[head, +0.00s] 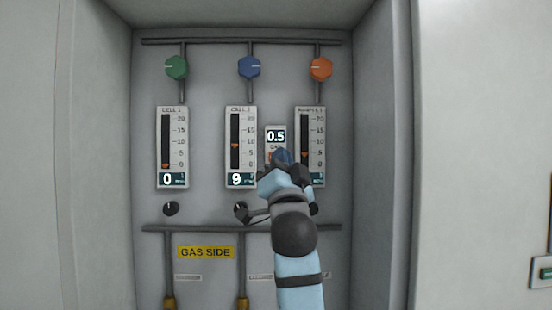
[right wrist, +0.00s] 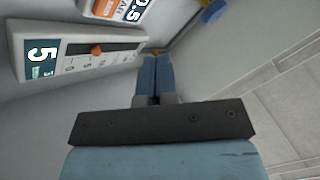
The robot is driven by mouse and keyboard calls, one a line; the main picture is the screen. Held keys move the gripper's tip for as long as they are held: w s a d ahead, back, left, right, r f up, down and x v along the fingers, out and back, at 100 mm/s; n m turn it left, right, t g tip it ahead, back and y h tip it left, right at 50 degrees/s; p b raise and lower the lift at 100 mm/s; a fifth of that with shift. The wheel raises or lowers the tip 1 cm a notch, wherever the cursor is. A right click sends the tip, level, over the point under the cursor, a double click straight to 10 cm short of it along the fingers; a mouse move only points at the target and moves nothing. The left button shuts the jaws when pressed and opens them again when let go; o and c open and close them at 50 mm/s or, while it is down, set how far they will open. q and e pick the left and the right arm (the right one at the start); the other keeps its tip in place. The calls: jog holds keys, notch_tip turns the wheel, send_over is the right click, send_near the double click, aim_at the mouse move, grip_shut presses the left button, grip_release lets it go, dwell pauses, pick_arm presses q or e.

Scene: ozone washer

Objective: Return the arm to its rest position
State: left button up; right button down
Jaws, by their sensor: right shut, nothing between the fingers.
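My right arm reaches up into the recessed panel from below in the head view. My right gripper (head: 281,157) is in front of the panel, just below the small display that reads 0.5, and hides parts around it. In the right wrist view the blue fingers of my right gripper (right wrist: 154,62) are together with nothing between them. The right-hand flow meter (right wrist: 85,50) is beside the fingers there and reads 5. It also shows partly behind the arm in the head view (head: 311,125). My left gripper is not in view.
Flow meters for cell 1 (head: 172,145), reading 0, and cell 2 (head: 240,140), reading 9, hang left of my arm. Green (head: 177,67), blue (head: 249,67) and orange (head: 320,68) knobs are above. Pipes run above and below. The recess side wall (head: 382,150) stands at right.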

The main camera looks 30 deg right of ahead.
dwell(0.5)
jog(key=w+a+f+n+g+y, duration=0.1)
jog(key=a+f+n+g+y, duration=0.2)
jog(key=f, duration=1)
jog(key=w+a+f+n+y, duration=0.15)
jog(key=f+n+y, duration=0.25)
jog(key=f, duration=0.9)
jog(key=w+a+f+n+g+y, duration=0.1)
jog(key=a+f+n+g+y, duration=0.2)
jog(key=f, duration=1.1)
jog(key=s+a+f+n+g+y, duration=0.2)
jog(key=s+f, duration=0.4)
jog(key=f, duration=0.5)
jog(key=s+a+f+n+g+y, duration=0.1)
jog(key=s+a+f+n+y, duration=0.15)
jog(key=s+f, duration=0.6)
jog(key=s+a+f+g, duration=0.2)
jog(key=s+f, duration=0.5)
jog(key=f, duration=0.1)
jog(key=s+a+f+n+g, duration=0.1)
jog(key=s+f+g, duration=0.1)
jog(key=s+f, duration=0.5)
jog(key=shift+a+f, duration=0.35)
jog(key=shift+f, duration=0.1)
jog(key=shift+y, duration=0.25)
